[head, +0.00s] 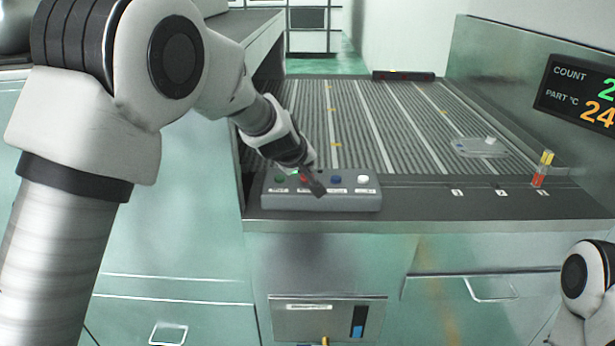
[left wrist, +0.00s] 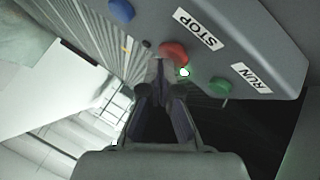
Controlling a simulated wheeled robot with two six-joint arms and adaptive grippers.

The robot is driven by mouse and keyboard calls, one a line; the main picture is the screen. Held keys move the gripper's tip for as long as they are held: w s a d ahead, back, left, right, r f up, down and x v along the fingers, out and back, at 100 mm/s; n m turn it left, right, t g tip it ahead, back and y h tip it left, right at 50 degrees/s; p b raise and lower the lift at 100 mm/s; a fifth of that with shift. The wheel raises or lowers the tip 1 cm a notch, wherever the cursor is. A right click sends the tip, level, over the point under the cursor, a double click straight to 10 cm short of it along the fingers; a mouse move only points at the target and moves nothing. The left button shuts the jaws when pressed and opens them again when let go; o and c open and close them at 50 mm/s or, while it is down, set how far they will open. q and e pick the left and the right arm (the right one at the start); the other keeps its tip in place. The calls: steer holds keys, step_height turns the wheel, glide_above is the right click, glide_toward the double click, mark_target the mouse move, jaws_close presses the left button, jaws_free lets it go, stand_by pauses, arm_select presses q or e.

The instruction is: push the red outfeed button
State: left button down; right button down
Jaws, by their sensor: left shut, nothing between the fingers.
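The grey button box (head: 350,202) stands at the front left of the ribbed conveyor bed. It carries a green button (head: 280,179), a red button, a blue button (head: 336,179) and a white button (head: 363,178). In the head view my left gripper (head: 316,187) is over the red button and mostly hides it. In the left wrist view the red button (left wrist: 173,52) shows beside the STOP label (left wrist: 198,29). The shut, empty fingertips (left wrist: 158,66) are right at its edge; I cannot tell whether they touch. My right gripper is out of view.
A clear tray (head: 478,148) lies on the conveyor bed (head: 375,125) at the right. A red and yellow upright piece (head: 542,168) stands near the right wall, below a count display (head: 580,95).

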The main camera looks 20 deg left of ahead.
arm_select(q)
steer(key=shift+f+b, duration=0.3)
stand_by(0.5)
steer(key=shift+r+p, duration=0.9)
step_height(320, 180, up, 5)
steer(key=p, duration=0.5)
steer(key=shift+r, duration=0.1)
